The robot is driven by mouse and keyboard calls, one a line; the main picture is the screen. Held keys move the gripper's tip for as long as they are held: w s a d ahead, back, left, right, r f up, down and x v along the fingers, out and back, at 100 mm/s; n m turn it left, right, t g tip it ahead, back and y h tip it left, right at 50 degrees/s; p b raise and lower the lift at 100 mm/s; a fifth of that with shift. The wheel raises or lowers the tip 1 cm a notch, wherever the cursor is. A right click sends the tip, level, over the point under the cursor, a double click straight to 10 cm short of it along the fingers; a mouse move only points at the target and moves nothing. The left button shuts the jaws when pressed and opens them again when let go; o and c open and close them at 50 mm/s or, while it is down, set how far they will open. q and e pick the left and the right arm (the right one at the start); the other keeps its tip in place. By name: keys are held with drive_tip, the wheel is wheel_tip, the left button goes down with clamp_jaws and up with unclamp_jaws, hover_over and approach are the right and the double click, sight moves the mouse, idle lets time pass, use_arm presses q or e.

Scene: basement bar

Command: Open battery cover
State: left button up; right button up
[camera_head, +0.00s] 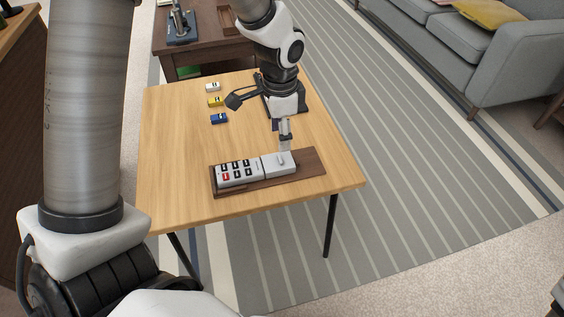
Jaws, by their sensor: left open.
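A light grey device (240,174) with several dark buttons and one red button lies in a brown wooden tray (311,168) near the table's front edge. Its right section is a plain light cover (270,170), which sits in line with the button part and looks closed. My left gripper (284,144) points down over this cover, with its tips at or just above the cover's back edge. It is open, seen nearly edge-on; whether it touches the cover I cannot tell. My right gripper is not in view.
A black item (296,102) lies behind my gripper. A dark desk (205,45) stands behind; a grey sofa (500,50) is at upper right.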

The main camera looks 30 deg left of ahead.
sight(280, 159)
use_arm(q)
wheel_tip(280, 159, down, 7)
drive_tip(key=b, duration=0.2)
drive_tip(key=shift+a+f+b, duration=0.1)
drive_tip(key=shift+f+b, duration=0.1)
drive_tip(key=shift+b, duration=0.1)
drive_tip(key=shift+r, duration=0.1)
clamp_jaws()
